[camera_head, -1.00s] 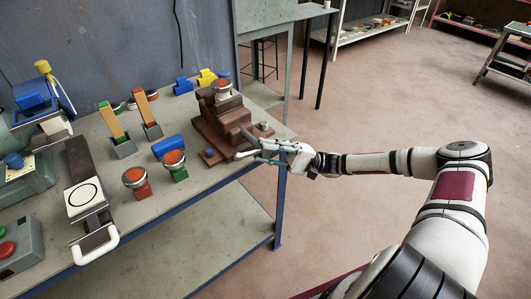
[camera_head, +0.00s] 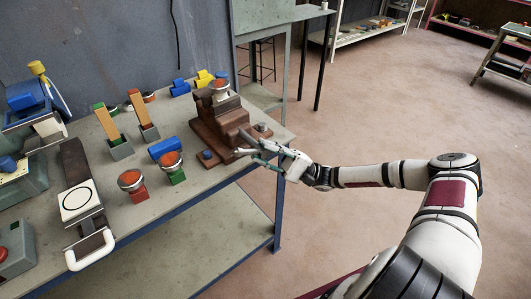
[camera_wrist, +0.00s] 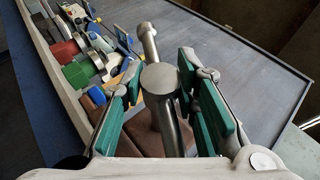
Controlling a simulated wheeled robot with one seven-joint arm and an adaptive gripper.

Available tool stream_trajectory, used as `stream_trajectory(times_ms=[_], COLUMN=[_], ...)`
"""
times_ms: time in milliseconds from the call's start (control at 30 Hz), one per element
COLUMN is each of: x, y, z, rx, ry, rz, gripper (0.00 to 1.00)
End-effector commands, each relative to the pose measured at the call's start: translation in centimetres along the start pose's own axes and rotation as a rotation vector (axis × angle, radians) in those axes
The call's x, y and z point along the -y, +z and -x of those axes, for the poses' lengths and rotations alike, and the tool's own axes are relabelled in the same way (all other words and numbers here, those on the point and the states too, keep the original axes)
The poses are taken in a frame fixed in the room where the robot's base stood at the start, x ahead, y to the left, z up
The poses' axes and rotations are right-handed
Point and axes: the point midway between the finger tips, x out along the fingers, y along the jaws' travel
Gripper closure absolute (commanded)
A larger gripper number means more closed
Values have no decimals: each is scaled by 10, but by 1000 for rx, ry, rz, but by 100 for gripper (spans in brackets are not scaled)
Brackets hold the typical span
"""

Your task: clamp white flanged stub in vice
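The brown vice (camera_head: 228,122) stands at the right end of the bench. The white flanged stub (camera_head: 221,95), with an orange-red face on top, sits upright at the top of the vice, between its jaws as far as I can see. Whether the jaws press on it I cannot tell. My gripper (camera_head: 254,147) is at the front of the vice, by its steel handle. In the wrist view the handle (camera_wrist: 161,84) lies between my open green fingers (camera_wrist: 160,95), with a gap showing on either side. The stub is not clearly visible in the wrist view.
Red (camera_head: 131,181) and green (camera_head: 173,166) blocks with orange-topped flanged pieces stand left of the vice, beside a blue block (camera_head: 165,148). Further left are wooden-handled tools (camera_head: 109,125) and a clamp plate (camera_head: 80,197). Open floor lies right of the bench.

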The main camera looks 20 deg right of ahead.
Motion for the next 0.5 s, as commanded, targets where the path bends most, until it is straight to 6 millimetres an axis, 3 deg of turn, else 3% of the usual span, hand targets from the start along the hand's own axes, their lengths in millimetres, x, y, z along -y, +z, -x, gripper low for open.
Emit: stream_trajectory(times_ms=[367,500], x=[0,0], y=[0,-1], z=[1,12], rx=[0,-2], ry=[1,1], rz=[2,2], gripper=[54,54])
